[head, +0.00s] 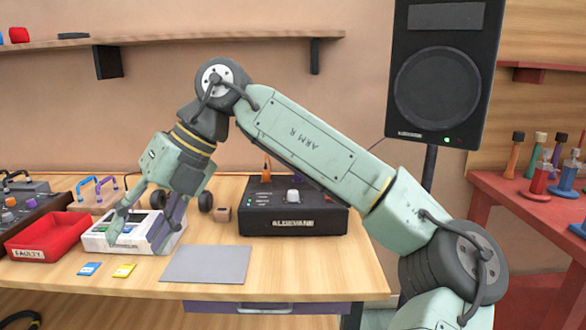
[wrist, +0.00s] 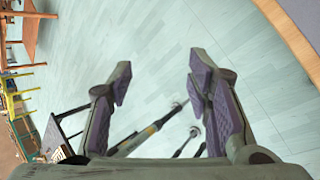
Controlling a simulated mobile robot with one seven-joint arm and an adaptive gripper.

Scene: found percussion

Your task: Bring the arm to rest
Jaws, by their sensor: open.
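My arm reaches in from the lower right in the head view, bends at a high elbow and comes down on the left. My gripper (head: 135,232) hangs in front of a white box-shaped device (head: 98,240) and partly hides it. I cannot tell its height over the table from this view.
The wooden workbench (head: 350,262) holds a red tray (head: 45,236) marked FAULTY, a black ALDEVANE box (head: 293,222), a grey mat (head: 207,264), and blue (head: 89,268) and yellow (head: 123,270) cards. A speaker (head: 442,75) stands behind my arm. A red table (head: 530,200) is right.

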